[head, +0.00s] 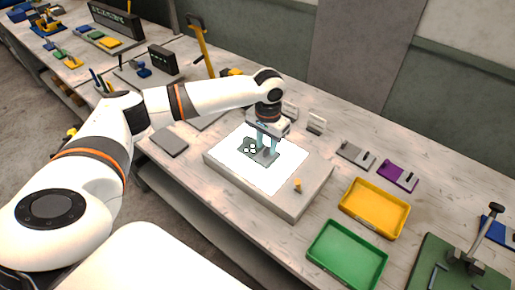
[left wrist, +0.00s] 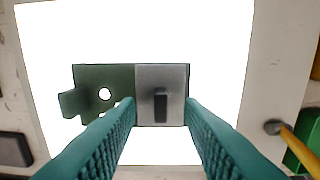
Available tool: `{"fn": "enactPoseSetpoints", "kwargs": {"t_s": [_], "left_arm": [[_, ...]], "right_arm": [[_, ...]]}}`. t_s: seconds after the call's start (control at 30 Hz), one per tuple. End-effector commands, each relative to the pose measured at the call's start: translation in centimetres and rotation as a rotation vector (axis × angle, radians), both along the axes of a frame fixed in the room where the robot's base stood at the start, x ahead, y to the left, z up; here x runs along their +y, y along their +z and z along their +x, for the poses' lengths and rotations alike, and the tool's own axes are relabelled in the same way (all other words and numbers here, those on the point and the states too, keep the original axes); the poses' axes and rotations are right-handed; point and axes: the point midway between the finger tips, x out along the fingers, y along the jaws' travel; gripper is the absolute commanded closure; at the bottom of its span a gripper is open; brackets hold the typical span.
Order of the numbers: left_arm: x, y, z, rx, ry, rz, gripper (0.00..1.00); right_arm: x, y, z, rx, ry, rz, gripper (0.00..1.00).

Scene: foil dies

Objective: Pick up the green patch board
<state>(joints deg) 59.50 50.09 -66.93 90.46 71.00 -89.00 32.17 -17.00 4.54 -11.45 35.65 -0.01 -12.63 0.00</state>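The green patch board (head: 250,147) lies flat on the bright white light panel (head: 232,165). In the left wrist view the board (left wrist: 120,78) is dark green with round holes showing the light, a tab at its left, and a grey section (left wrist: 147,80) with a dark upright grip (left wrist: 160,104). My left gripper (head: 267,152) is over the board, pointing down. In the left wrist view my left gripper (left wrist: 160,112) is open, its teal fingers apart on either side of the grip, with gaps to it. My right gripper is not in view.
A yellow tray (head: 347,207) and a green tray (head: 318,254) stand right of the panel. A small yellow knob (head: 297,185) sits on the panel's edge. A grey piece (head: 355,154) and a purple piece (head: 397,175) lie behind the trays. A green-based fixture (head: 432,262) is at far right.

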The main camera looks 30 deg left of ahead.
Motion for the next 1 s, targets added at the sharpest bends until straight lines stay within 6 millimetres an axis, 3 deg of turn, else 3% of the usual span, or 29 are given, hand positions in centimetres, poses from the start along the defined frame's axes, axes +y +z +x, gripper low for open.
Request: {"fn": "enactPoseSetpoints", "kwargs": {"t_s": [0.13,0.4,0.6,1.0], "left_arm": [[-0.1,-1.6,-0.1,0.001,-0.001,0.001,0.65],[-0.1,-2.0,0.0,-0.001,-0.001,0.000,0.65],[-0.1,-1.9,-0.1,-0.001,-0.001,0.000,0.98],[0.0,-1.8,0.0,-0.001,-0.001,0.000,1.00]], "right_arm": [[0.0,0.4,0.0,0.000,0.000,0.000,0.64],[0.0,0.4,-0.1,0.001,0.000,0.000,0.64],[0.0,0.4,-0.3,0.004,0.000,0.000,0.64],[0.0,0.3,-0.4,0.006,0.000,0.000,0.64]]}}
